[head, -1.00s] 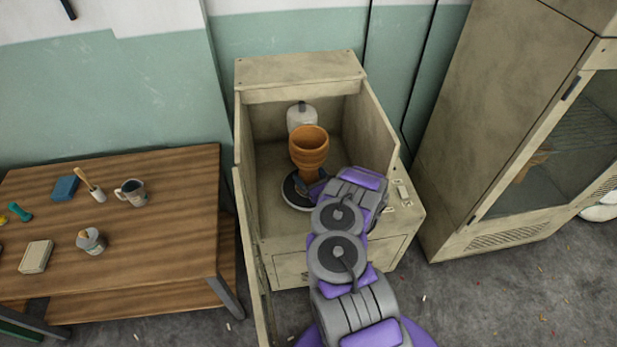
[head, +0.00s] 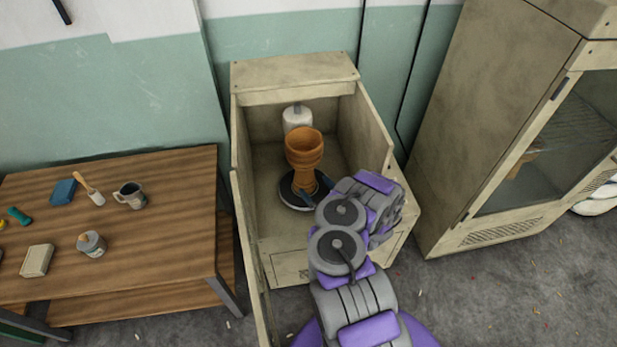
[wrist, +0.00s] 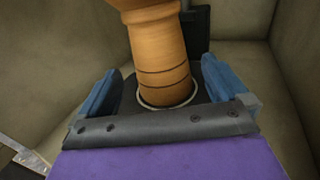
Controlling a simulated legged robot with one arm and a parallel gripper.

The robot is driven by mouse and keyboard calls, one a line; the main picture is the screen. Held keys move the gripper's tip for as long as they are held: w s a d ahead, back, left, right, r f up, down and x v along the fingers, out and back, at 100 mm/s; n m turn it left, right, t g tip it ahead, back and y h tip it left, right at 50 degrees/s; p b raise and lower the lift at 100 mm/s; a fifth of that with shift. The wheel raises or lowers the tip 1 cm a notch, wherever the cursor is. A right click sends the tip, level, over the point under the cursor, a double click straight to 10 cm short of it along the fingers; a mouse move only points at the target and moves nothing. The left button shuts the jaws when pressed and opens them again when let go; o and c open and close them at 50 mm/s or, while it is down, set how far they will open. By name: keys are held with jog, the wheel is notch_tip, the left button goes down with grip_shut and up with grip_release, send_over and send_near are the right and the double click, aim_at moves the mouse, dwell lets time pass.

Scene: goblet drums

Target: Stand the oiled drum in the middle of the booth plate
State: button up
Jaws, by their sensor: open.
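The orange-brown goblet drum (head: 305,152) stands upright, narrow foot down, on the dark round booth plate (head: 287,190) inside the booth. In the wrist view the drum's stem and foot (wrist: 160,60) rise between the two blue fingers of my gripper (wrist: 158,88), which are apart with a gap visible on each side. The foot sits around the plate's middle, though the arm and gripper hide part of the plate. In the head view my gripper is mostly hidden behind my own wrist.
The beige booth (head: 378,125) has walls on both sides and an open front door (head: 250,265) at left. A white canister (head: 297,117) stands behind the drum. A wooden table (head: 150,240) with cups and small items is at left; a cabinet (head: 490,120) is at right.

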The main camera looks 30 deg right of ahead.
jog(key=shift+s+d+p, duration=0.15)
jog(key=shift+s+p, duration=0.1)
jog(key=shift+s, duration=0.9)
jog(key=shift+s+d+p, duration=0.15)
jog(key=shift+s+p, duration=0.1)
jog(key=shift+s, duration=0.9)
